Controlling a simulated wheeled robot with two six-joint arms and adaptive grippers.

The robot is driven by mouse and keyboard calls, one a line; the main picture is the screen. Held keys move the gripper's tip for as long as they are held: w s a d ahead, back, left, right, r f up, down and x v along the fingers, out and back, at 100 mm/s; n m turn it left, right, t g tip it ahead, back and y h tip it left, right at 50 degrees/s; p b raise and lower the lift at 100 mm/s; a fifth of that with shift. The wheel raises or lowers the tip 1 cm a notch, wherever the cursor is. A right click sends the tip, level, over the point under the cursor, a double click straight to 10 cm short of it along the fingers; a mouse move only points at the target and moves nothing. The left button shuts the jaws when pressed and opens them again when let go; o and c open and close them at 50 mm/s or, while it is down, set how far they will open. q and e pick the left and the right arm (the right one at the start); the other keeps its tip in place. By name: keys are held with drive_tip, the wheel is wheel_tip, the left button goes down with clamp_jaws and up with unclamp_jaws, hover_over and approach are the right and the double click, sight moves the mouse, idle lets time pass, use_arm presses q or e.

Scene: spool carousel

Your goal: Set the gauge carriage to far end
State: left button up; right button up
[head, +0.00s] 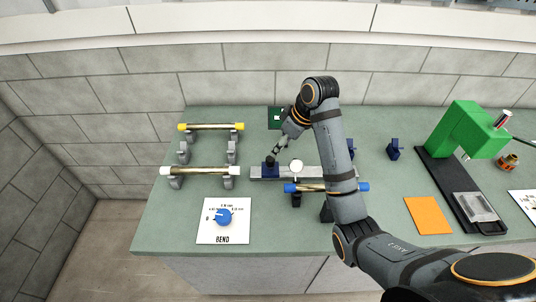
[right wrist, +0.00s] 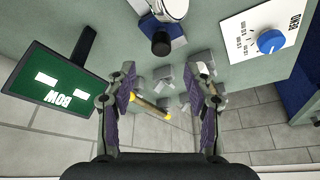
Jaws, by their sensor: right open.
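A grey rail (head: 258,173) lies across the middle of the bench. The gauge carriage, a dark blue block with a black knob (head: 270,164), is at the left part of the rail, with a round white dial (head: 296,166) beside it. The right wrist view shows the black knob (right wrist: 161,45) and part of the white dial (right wrist: 172,7) near the top. My right gripper (head: 275,154) is just above and behind the knob; its fingers (right wrist: 164,82) are apart with nothing between them. My right arm hides part of the rail. My left gripper is not in view.
A rod with blue ends (head: 291,188) lies in front of the rail. Two rods on stands, yellow-ended (head: 211,126) and white-ended (head: 200,170), are left. A BEND dial card (head: 223,237) is at the front, a BOW sign (right wrist: 52,92) behind. A green press (head: 465,130) stands right.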

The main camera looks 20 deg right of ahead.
sight(272, 159)
drive_tip(key=b+x, duration=0.4)
drive_tip(key=shift+s+f+b, duration=0.35)
drive_tip(key=shift+w+b+x, duration=0.2)
drive_tip(key=shift+b+x, duration=0.55)
drive_tip(key=shift+x, duration=0.2)
drive_tip(key=p+x, duration=0.1)
drive_tip(key=x, duration=0.2)
drive_tip(key=shift+w+a+r, duration=0.15)
drive_tip(key=shift+f+p, duration=0.2)
drive_tip(key=shift+p, duration=0.1)
drive_tip(key=shift+w+a+f, duration=0.1)
drive_tip(key=shift+w+f, duration=0.05)
drive_tip(key=shift+f, duration=0.1)
drive_tip(key=c, duration=1.1)
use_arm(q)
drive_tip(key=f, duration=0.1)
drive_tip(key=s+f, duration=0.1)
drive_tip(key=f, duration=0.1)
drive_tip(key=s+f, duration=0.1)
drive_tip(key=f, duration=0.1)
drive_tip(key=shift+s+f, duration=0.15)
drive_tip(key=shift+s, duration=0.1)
